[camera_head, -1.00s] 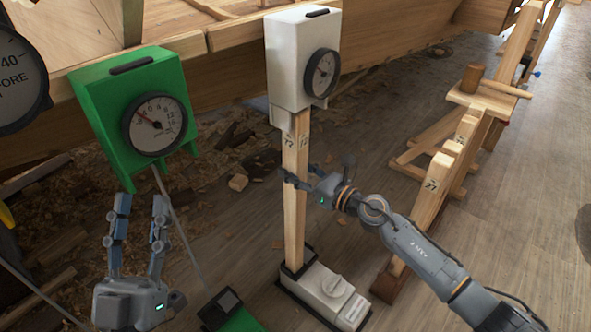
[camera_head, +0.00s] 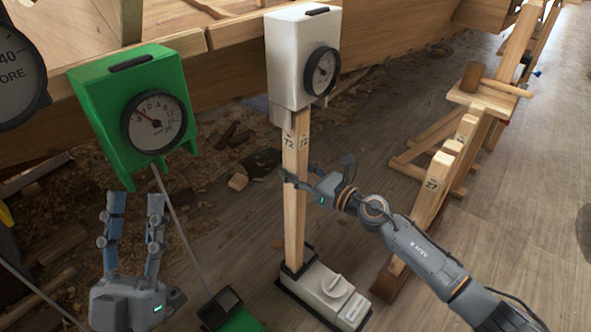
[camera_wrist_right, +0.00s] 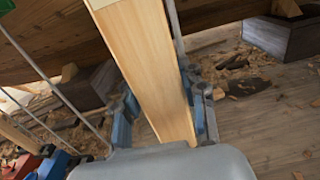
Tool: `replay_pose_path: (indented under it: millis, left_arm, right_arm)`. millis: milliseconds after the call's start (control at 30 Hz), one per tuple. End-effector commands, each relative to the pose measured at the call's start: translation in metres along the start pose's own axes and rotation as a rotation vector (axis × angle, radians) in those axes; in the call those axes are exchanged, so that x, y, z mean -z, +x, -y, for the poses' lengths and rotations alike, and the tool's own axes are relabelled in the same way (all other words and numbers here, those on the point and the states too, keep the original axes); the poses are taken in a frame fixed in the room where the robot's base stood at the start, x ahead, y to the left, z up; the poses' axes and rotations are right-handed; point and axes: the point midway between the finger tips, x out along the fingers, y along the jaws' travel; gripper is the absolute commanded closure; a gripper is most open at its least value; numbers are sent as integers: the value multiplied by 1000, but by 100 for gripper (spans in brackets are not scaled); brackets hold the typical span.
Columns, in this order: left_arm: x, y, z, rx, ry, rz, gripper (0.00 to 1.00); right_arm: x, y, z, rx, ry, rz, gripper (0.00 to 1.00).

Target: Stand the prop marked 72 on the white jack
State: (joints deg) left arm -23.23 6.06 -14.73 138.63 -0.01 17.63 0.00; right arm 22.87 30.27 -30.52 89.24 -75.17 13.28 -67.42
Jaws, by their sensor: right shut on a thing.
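The wooden prop marked 72 (camera_head: 295,215) stands upright, its foot in the dark socket of the white jack (camera_head: 327,290). Its top meets the underside of the white gauge box (camera_head: 300,60). My right gripper (camera_head: 292,178) is shut on the prop at about mid-height. In the right wrist view the prop (camera_wrist_right: 150,60) runs between the two fingers (camera_wrist_right: 165,118). My left gripper (camera_head: 133,205) is open and empty, in front of and below the green gauge box (camera_head: 135,105).
A green jack (camera_head: 235,315) with a thin rod stands at the front. To the right are a prop marked 27 (camera_head: 432,185) and a wooden stand with a mallet (camera_head: 472,80). Wood shavings litter the floor under the hull (camera_head: 390,40).

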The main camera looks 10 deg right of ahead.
Motion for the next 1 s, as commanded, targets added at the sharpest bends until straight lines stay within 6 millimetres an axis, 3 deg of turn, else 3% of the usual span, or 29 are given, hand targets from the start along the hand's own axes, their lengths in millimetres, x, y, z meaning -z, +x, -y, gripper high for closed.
replay_pose_path:
  millis: [1000]
  left_arm:
    - [5,0,-1,-1,-2,-30,60]
  right_arm:
    - [0,4,0,1,0,3,100]
